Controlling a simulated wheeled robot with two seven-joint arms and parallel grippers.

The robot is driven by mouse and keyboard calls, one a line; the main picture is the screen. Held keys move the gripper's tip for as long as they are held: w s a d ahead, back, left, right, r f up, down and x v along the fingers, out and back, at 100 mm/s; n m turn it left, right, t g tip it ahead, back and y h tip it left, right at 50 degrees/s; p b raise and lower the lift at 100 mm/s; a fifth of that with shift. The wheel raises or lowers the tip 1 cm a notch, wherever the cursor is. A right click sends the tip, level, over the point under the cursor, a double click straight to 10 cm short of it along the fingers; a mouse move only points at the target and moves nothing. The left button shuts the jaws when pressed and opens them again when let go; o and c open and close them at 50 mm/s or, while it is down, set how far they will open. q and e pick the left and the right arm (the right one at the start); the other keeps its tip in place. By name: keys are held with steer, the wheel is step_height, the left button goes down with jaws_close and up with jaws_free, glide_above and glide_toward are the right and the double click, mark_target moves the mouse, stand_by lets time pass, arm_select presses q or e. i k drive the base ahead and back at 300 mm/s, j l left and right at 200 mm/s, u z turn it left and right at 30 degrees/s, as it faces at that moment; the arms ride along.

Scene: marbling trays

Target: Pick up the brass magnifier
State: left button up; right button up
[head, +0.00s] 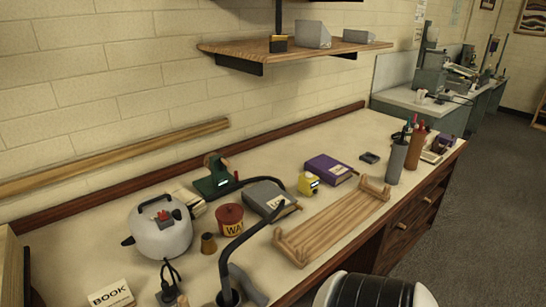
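A small brass-brown tapered piece (208,243) stands on the workbench between the round kettle-like pot and the red tin. It may be the brass magnifier, but it is too small to be sure. No other brass magnifier can be made out. Neither of my grippers shows in the head view.
The workbench (340,140) holds a pale pot (160,238), a red tin (230,219), a grey book (267,197), a purple book (328,169), a wooden rack (334,220) and upright tool cylinders (396,161). A dark curved tube (250,229) rises at the front.

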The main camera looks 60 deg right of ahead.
mark_target(209, 247)
steer(key=z, duration=1.45)
